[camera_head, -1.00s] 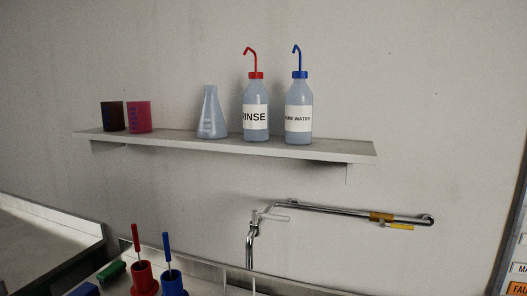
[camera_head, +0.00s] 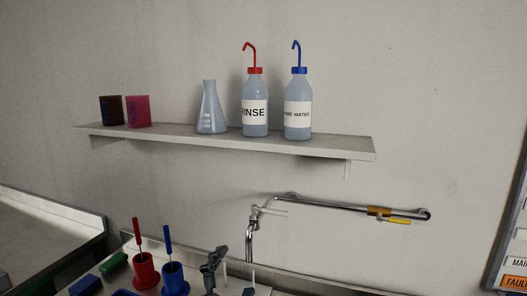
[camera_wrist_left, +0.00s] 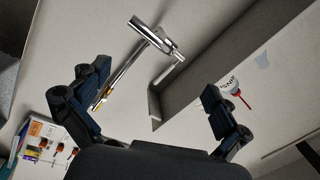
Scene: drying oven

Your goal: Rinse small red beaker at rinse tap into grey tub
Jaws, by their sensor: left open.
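A pinkish-red beaker (camera_head: 137,111) stands on the wall shelf at the left, beside a dark brown beaker (camera_head: 110,110). A chrome tap (camera_head: 252,232) rises behind the bench below the shelf. A wall pipe (camera_head: 340,207) with a yellow handle (camera_head: 398,221) runs to the right above it. My left gripper (camera_head: 213,267) shows at the bottom, left of the tap and well below the shelf. In the left wrist view my left gripper (camera_wrist_left: 152,88) is open, with nothing between its fingers. No grey tub is recognisable, and my right gripper is out of view.
The shelf (camera_head: 330,147) also holds a flask (camera_head: 210,112), a RINSE bottle (camera_head: 254,108) and a blue-capped water bottle (camera_head: 298,112). A red cup (camera_head: 145,272) and a blue cup (camera_head: 174,280) stand at the lower left near a green block (camera_head: 115,262).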

